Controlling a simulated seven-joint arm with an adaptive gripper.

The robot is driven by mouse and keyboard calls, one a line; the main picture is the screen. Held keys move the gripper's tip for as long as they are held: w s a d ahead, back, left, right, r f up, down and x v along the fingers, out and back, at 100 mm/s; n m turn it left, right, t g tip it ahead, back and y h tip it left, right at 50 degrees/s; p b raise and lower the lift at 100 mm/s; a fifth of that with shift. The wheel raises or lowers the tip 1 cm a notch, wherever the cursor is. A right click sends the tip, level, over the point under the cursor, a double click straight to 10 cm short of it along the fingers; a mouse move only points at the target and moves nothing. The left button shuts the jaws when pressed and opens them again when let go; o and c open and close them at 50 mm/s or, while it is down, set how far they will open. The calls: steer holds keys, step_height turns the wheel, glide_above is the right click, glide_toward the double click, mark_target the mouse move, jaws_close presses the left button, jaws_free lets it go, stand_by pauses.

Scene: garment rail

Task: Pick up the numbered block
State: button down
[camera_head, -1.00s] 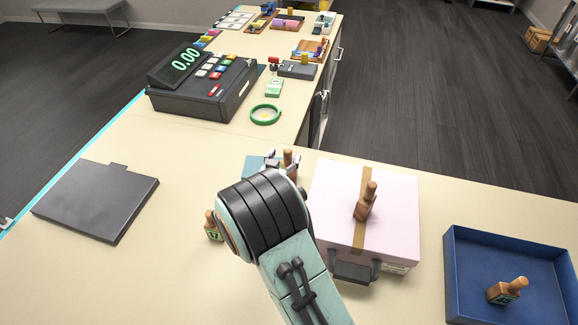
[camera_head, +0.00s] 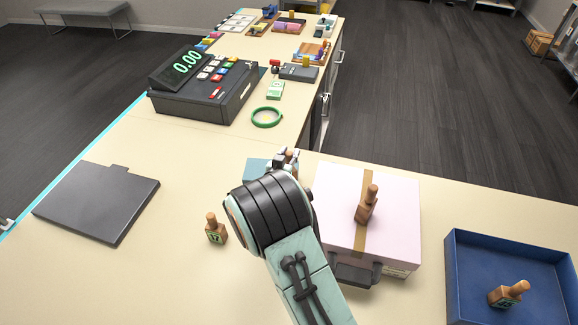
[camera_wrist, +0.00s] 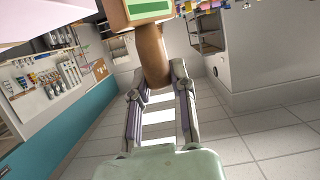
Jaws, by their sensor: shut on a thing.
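My gripper (camera_head: 287,162) is shut on the brown handle (camera_wrist: 151,62) of a wooden block (camera_wrist: 150,10), beyond my arm's end in the head view. In the wrist view the two fingers meet the handle from both sides. The block's body is at the top edge with a green label; its number cannot be read. A similar block with a green label, apparently 17 (camera_head: 216,230), stands on the counter left of my arm. Another block (camera_head: 367,205) stands on the pink box (camera_head: 335,190). A further block (camera_head: 508,294) sits tilted in the blue tray (camera_head: 457,283).
A teal flat thing (camera_head: 257,172) lies partly hidden behind my arm. A dark flat panel (camera_head: 97,203) lies at left. A cash register (camera_head: 205,85) and a green ring (camera_head: 266,117) are farther back. The counter between the panel and block 17 is clear.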

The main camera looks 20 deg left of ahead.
steer(key=shift+r, duration=0.1)
steer(key=shift+r, duration=0.2)
step_height(320, 180, up, 2)
steer(key=shift+r, duration=0.25)
steer(key=s+d+r, duration=0.6)
steer(key=s+r, duration=0.4)
steer(key=s, duration=0.2)
steer(key=w+a+f, duration=0.4)
steer(key=w+a, duration=0.5)
steer(key=w, duration=0.1)
steer(key=w+a+f, duration=0.3)
steer(key=w+f, duration=0.2)
steer(key=f, duration=0.3)
steer(key=shift+f, duration=0.4)
